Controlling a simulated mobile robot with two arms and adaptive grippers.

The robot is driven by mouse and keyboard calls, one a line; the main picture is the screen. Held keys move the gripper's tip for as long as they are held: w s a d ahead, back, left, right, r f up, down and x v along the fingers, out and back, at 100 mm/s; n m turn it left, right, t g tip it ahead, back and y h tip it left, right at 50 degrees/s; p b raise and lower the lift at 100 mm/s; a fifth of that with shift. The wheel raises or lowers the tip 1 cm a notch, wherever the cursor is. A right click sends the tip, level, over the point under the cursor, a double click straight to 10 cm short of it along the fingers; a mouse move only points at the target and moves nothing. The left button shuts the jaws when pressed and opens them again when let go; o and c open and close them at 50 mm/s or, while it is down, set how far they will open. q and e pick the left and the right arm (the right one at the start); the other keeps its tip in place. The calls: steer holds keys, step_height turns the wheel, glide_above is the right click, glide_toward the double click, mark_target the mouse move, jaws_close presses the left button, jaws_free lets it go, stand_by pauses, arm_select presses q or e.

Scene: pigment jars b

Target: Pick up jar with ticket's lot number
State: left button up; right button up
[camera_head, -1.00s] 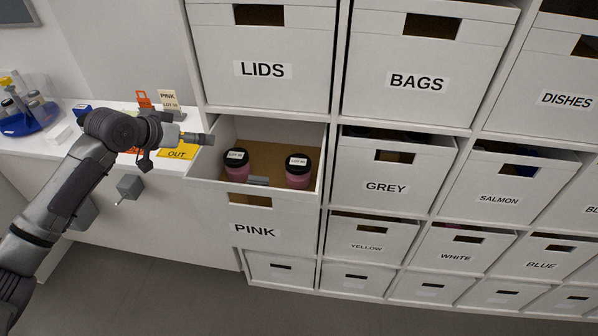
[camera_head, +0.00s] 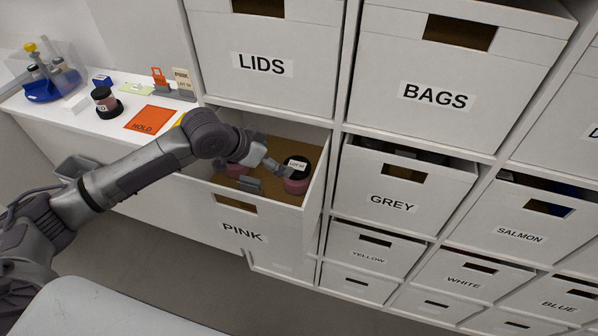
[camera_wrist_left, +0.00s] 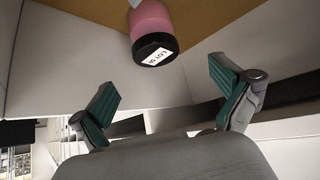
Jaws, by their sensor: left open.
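The open PINK drawer (camera_head: 240,232) holds two pink jars with black lids and white lot labels. The right jar (camera_head: 296,186) stands by the drawer's right wall; the left jar (camera_head: 236,170) is largely hidden by my arm. My left gripper (camera_head: 268,176) is open and empty over the drawer, just left of the right jar. In the left wrist view, a pink jar (camera_wrist_left: 153,28) is beyond the open fingers (camera_wrist_left: 164,88), its lid towards me. Its label starts with LOT; the number is hard to read. The ticket (camera_head: 182,78) on the counter reads PINK, with small lot print.
A dark-lidded jar (camera_head: 104,101) stands on the white counter, left of the orange HOLD mat (camera_head: 152,118). A blue caddy (camera_head: 52,86) is further left. Closed-in bins GREY (camera_head: 392,204), LIDS (camera_head: 263,65) and BAGS (camera_head: 436,97) surround the drawer, whose walls are close to my gripper.

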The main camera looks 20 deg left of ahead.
mark_target(296, 165)
arm_select(q)
steer(key=x, duration=0.3)
steer(key=shift+r, duration=0.15)
steer(key=p+x, duration=0.2)
steer(key=x, duration=0.1)
steer(key=shift+d, duration=0.4)
steer(key=shift+x, duration=1.2)
steer(key=shift+w+d+f, duration=0.1)
steer(key=shift+w+f, duration=0.1)
steer(key=shift+f, duration=0.05)
arm_select(e)
steer(key=r, duration=0.2)
steer(key=shift+w+d+r, duration=0.15)
steer(key=shift+d+r, duration=0.1)
steer(key=shift+r, duration=0.1)
arm_select(q)
steer(key=shift+c, duration=0.5)
steer(key=c, duration=1.1)
steer(key=shift+c, duration=0.2)
arm_select(e)
steer(key=shift+a, duration=0.35)
steer(key=shift+f, duration=0.1)
